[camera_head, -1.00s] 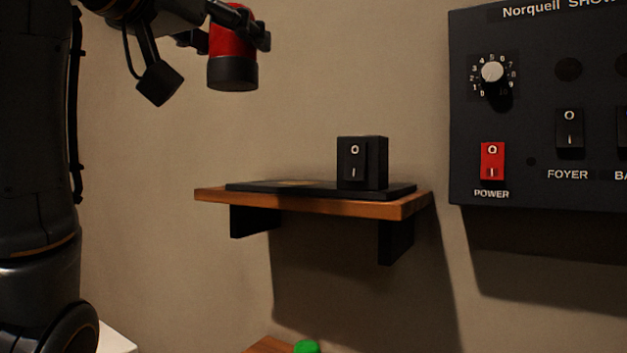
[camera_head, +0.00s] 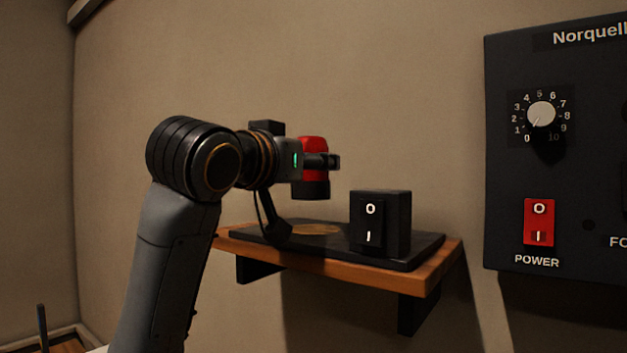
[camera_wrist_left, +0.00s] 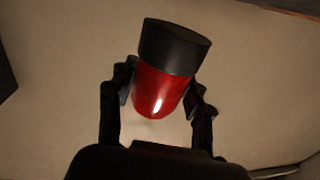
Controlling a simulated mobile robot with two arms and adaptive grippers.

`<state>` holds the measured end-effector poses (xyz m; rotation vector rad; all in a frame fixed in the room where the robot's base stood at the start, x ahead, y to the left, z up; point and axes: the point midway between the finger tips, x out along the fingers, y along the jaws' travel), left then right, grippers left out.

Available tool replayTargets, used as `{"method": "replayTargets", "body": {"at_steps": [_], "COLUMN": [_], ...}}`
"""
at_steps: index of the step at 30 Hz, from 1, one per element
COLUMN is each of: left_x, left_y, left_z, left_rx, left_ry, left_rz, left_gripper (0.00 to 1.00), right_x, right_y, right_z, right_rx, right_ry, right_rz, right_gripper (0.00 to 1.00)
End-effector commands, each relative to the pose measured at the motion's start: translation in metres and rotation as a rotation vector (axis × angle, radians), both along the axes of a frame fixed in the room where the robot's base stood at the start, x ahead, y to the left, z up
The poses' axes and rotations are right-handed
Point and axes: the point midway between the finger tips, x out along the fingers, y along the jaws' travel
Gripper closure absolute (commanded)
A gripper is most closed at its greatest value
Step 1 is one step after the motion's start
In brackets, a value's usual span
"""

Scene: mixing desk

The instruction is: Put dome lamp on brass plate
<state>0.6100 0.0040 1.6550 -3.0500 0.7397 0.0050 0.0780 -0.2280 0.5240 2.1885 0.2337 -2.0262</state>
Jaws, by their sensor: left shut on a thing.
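The dome lamp (camera_head: 313,189) has a red dome and a black cylindrical base. My left gripper (camera_head: 322,161) is shut on its red part and holds it upright, base down, in the air above the shelf. In the left wrist view the lamp (camera_wrist_left: 162,92) sits between both fingers of the gripper (camera_wrist_left: 162,97). The brass plate (camera_head: 316,229) is a flat golden disc on the black board on the shelf, below the lamp; part of it is hard to make out. My right gripper is not in view.
A black rocker switch box (camera_head: 398,222) stands on the black board (camera_head: 425,248), right of the brass plate. The wooden shelf (camera_head: 440,272) is fixed to the wall. A dark control panel (camera_head: 570,150) with a dial and red power switch hangs at the right.

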Motion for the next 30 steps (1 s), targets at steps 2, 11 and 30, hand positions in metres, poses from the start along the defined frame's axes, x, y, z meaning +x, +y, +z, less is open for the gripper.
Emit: {"method": "replayTargets", "body": {"at_steps": [2, 11, 30], "left_x": [0.006, 0.014, 0.013], "left_y": [-0.002, -0.006, -0.006], "left_z": [-0.005, -0.033, -0.051], "left_rx": [0.0, 0.0, 0.0], "left_ry": [-0.001, 0.0, -0.001], "left_rz": [0.0, -0.001, 0.0], "left_gripper": [0.89, 0.89, 0.27], "right_x": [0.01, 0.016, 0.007], "right_y": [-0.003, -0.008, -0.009], "right_z": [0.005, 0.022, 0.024], "right_rx": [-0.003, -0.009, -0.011], "right_ry": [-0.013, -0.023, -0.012], "right_rz": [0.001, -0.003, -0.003], "right_gripper": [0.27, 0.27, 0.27]}}
